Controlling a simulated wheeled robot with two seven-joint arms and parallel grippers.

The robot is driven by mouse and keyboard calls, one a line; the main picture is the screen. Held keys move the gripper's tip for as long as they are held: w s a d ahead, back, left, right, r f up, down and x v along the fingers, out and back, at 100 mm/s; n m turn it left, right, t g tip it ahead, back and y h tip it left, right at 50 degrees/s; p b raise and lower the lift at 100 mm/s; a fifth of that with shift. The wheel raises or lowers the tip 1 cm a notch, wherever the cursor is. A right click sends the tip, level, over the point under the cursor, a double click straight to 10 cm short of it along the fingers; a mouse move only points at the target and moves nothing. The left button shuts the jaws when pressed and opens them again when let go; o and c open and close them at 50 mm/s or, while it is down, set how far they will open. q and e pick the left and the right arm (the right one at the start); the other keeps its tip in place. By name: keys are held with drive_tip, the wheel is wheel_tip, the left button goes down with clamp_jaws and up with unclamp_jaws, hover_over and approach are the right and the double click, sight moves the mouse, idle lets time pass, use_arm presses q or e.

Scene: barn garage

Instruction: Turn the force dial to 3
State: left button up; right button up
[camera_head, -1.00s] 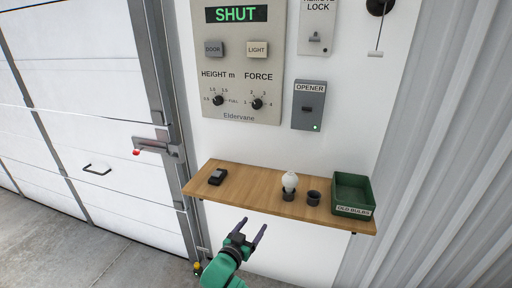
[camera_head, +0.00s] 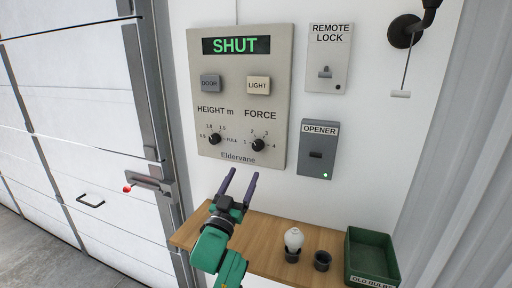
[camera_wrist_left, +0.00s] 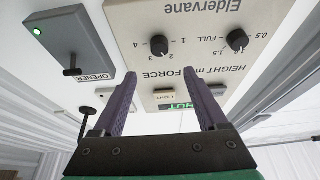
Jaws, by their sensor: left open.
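The force dial (camera_head: 258,145) is a small black knob at the lower right of the beige control panel (camera_head: 205,130), with marks 1 to 4 around it. The panel's display reads SHUT. In the left wrist view, upside down, the force dial (camera_wrist_left: 159,46) lies beyond the fingers. My left gripper (camera_head: 238,178) is open and empty, below the panel and slightly left of the dial, apart from it. Its purple fingers (camera_wrist_left: 162,100) point toward the panel. I cannot tell exactly which mark the dial points to. My right gripper is not in view.
The height dial (camera_head: 214,139) sits left of the force dial. The opener box (camera_head: 317,158) and remote lock plate (camera_head: 334,50) are to the right. A wooden shelf (camera_head: 262,232) below holds a bulb (camera_head: 293,239), a dark cup (camera_head: 322,260) and a green bin (camera_head: 371,258).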

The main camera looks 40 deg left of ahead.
use_arm(q)
drive_tip(key=p, duration=0.2)
approach(256, 149)
wheel_tip(256, 149, up, 2)
drive_tip(key=w, duration=0.2)
drive_tip(key=x, duration=0.4)
drive_tip(key=f+p+x, duration=0.1)
drive_tip(key=shift+w+a+r, duration=0.2)
drive_tip(key=shift+w+a, duration=0.25)
drive_tip(key=shift+w+r, duration=0.1)
drive_tip(key=shift+w, duration=0.05)
drive_tip(key=shift+c, duration=0.2)
clamp_jaws()
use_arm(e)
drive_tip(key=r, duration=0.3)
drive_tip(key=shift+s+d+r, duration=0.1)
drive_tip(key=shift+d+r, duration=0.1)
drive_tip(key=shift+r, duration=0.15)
